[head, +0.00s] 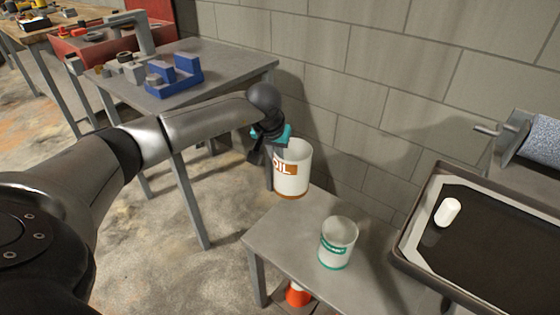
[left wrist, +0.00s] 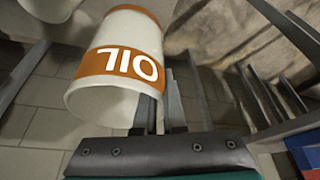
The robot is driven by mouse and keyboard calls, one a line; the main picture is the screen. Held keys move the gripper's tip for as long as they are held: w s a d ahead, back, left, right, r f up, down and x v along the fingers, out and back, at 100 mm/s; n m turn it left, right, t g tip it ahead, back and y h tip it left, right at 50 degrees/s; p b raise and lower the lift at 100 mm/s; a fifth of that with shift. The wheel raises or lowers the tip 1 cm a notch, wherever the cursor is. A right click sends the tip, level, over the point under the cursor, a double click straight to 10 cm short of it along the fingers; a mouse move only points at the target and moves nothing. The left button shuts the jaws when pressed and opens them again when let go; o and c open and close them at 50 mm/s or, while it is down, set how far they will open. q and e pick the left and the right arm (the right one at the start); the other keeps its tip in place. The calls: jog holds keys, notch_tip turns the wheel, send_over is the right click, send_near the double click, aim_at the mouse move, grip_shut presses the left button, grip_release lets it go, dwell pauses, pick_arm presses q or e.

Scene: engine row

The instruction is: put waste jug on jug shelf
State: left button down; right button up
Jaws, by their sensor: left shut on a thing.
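A white jug with an orange band marked OIL (head: 292,168) is at the far left corner of a low grey table (head: 285,235). My left gripper (head: 272,142) is shut on the jug's wall near the rim, at its left side. In the left wrist view the OIL jug (left wrist: 112,98) hangs close in front of the gripper (left wrist: 160,112), its lettering upside down. I cannot tell whether its base touches the table. A second white jug (head: 338,243), with a green band, stands upright on the low table. My right gripper is not in view.
A grey workbench (head: 225,70) with blue blocks (head: 175,78) stands behind my left arm. A black tray (head: 490,240) with a white cylinder (head: 447,211) is at the right. A block wall (head: 400,90) runs behind. An orange cone (head: 298,294) stands under the low table.

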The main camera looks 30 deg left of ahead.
pick_arm(q)
jog(key=shift+r, duration=0.4)
jog(key=s+d+r+m, duration=0.1)
jog(key=s+d+r, duration=0.2)
jog(key=d, duration=0.3)
jog(key=s+d+r+m+h+p, duration=0.1)
jog(key=s+d+r, duration=0.2)
jog(key=d+r, duration=0.2)
jog(key=s+d+r+m, duration=0.1)
jog(key=s+d+r, duration=0.3)
jog(key=d, duration=0.4)
jog(key=shift+r+m, duration=0.3)
jog(key=shift+r, duration=0.1)
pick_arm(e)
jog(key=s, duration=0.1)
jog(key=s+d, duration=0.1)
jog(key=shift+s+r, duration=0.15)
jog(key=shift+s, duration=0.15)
pick_arm(q)
jog(key=shift+f, duration=0.1)
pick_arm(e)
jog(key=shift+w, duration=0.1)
